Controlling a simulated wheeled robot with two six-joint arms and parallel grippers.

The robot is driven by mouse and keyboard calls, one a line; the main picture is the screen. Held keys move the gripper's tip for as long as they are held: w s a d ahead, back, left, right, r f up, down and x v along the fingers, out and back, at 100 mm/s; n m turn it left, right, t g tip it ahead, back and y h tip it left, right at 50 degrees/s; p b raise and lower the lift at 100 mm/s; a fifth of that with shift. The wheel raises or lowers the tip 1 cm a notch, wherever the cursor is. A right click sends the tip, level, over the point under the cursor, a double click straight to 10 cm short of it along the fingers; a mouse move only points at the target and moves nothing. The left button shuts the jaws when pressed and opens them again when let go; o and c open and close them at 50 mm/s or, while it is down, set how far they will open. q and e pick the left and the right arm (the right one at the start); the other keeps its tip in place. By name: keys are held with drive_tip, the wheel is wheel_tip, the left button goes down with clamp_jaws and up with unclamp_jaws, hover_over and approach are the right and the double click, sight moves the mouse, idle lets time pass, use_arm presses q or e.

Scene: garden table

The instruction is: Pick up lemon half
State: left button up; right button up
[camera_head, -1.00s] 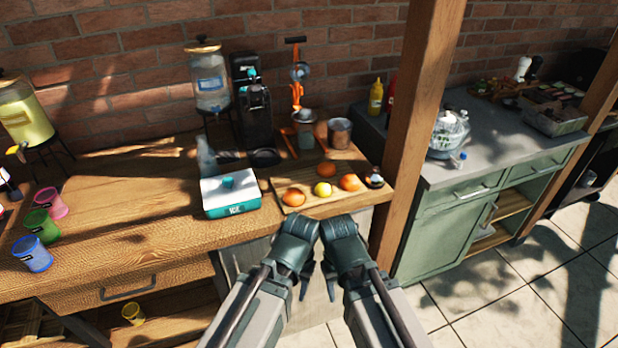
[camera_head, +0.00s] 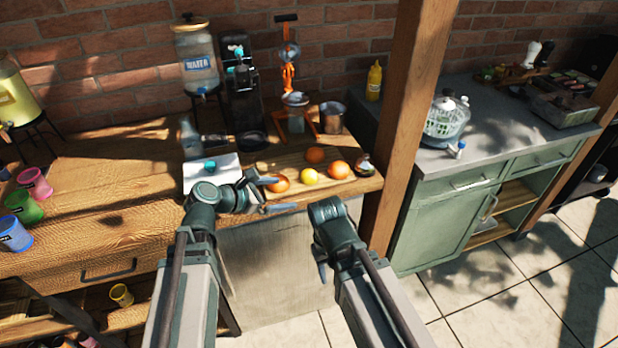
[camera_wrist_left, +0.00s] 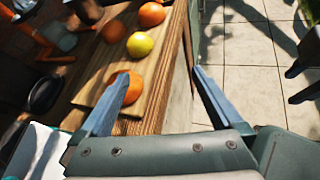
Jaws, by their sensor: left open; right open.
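A yellow lemon (camera_head: 310,177) lies on the wooden cutting board (camera_head: 268,165) between two oranges; I cannot tell whether it is a half or whole. It also shows in the left wrist view (camera_wrist_left: 140,45), ahead of the fingers. My left gripper (camera_head: 279,195) is open and empty at the counter's front edge, left of the lemon. In the left wrist view its fingers (camera_wrist_left: 160,76) are spread, and the left finger overlaps the nearest orange (camera_wrist_left: 130,88). My right gripper (camera_head: 322,268) is open in front of the counter, below the board, its fingers pointing down.
Oranges (camera_head: 338,169) lie beside and behind the lemon. A small dark jar (camera_head: 364,165) stands at the board's right end. The white and teal ice box (camera_head: 197,173) is just left of the board. An orange juicer (camera_head: 290,80) stands behind. A wooden post (camera_head: 408,110) rises at right.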

sight(304, 176)
use_arm(q)
drive_tip(key=w+a+r+n+t, duration=0.1)
drive_tip(key=n, duration=0.1)
drive_tip(key=w+a+r+n, duration=0.1)
drive_tip(key=shift+a+n+t, duration=0.15)
drive_tip(key=shift+n+t, duration=0.25)
drive_tip(key=b+x, duration=0.3)
drive_tip(key=x, duration=0.4)
drive_tip(key=shift+w+d+f, duration=0.15)
drive_tip(key=shift+d+f, duration=0.05)
drive_tip(key=shift+d, duration=0.05)
drive_tip(key=shift+w+d, duration=0.25)
drive_tip(key=shift+d, duration=0.1)
drive_tip(key=shift+s+f+b+x, duration=0.15)
drive_tip(key=shift+b+x, duration=0.6)
drive_tip(key=shift+x, duration=0.6)
drive_tip(key=shift+s+f+b+x, duration=0.15)
drive_tip(key=shift+b+x, duration=0.6)
drive_tip(key=shift+x, duration=0.55)
drive_tip(key=shift+r, duration=0.1)
drive_tip(key=c, duration=1.4)
drive_tip(key=shift+r, duration=0.1)
